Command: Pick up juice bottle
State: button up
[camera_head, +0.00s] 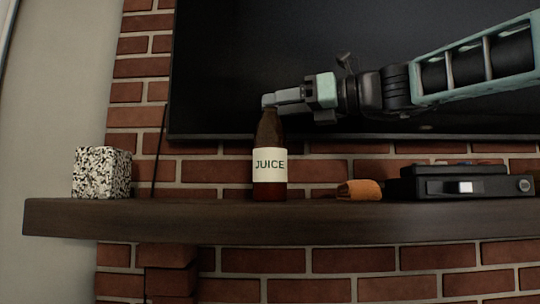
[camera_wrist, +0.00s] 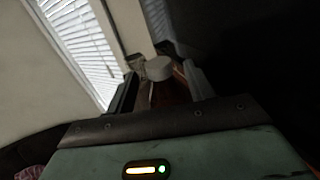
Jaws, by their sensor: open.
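The juice bottle (camera_head: 269,168) is brown with a pale label reading JUICE and stands upright on the dark wooden mantel (camera_head: 330,222). My gripper (camera_head: 272,99) reaches in from the right, level with the bottle's top. Its fingertips overlap the cap area in the head view. In the wrist view my gripper (camera_wrist: 160,74) is open, with a finger on each side of the bottle's pale round cap (camera_wrist: 158,68). Contact between fingers and bottle cannot be made out. The bottle's lower part is unclear in the wrist view.
A black-and-white speckled cube (camera_head: 101,173) stands at the mantel's left. An orange-brown object (camera_head: 359,190) and a black box-like device (camera_head: 465,184) lie to the right. A dark screen (camera_head: 230,60) hangs on the brick wall behind. The mantel between cube and bottle is clear.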

jog(key=shift+p+x, duration=0.45)
jog(key=shift+x, duration=1.1)
grip_shut()
jog(key=shift+r, duration=0.15)
